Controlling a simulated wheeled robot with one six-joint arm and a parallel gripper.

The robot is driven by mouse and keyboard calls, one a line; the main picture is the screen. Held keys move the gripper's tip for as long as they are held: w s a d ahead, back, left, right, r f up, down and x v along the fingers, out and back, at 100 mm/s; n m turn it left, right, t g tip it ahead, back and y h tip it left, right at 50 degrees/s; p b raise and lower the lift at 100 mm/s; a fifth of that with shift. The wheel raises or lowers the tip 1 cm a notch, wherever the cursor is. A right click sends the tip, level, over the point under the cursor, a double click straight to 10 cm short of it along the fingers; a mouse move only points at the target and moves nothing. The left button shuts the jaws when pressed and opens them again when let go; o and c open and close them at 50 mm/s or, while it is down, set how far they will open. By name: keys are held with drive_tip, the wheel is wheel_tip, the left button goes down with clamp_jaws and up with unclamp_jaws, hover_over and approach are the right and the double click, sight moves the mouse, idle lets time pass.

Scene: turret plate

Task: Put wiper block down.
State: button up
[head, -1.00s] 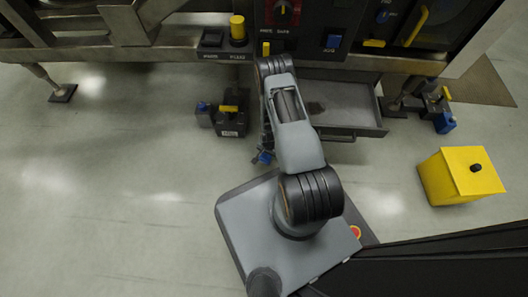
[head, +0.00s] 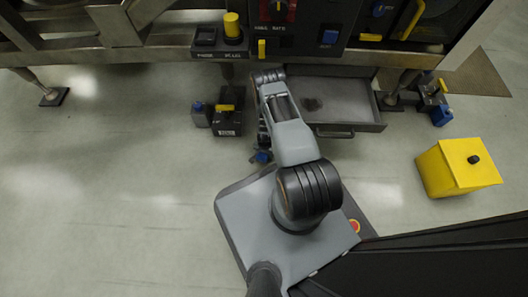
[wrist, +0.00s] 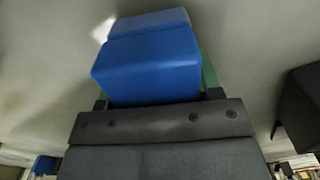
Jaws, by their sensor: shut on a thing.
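The wiper block (wrist: 150,65) is a blue block in the wrist view, with a lighter blue face at its far end. My gripper (wrist: 155,95) is shut on it. Green strips show beside the block near the dark gripper body. In the head view a small blue bit (head: 262,156) shows at the arm's end, below the forearm, over the floor. My arm hides most of the gripper there. Nothing is seen touching the block from below.
An open grey drawer (head: 350,128) with a dark patch inside lies right of my forearm. A dark box with a yellow handle (head: 228,118) stands on the floor to the left. A yellow box (head: 440,180) stands at the right.

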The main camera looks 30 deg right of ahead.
drive_tip(key=shift+f, duration=0.15)
drive_tip(key=o, duration=0.8)
drive_tip(key=shift+o, duration=0.2)
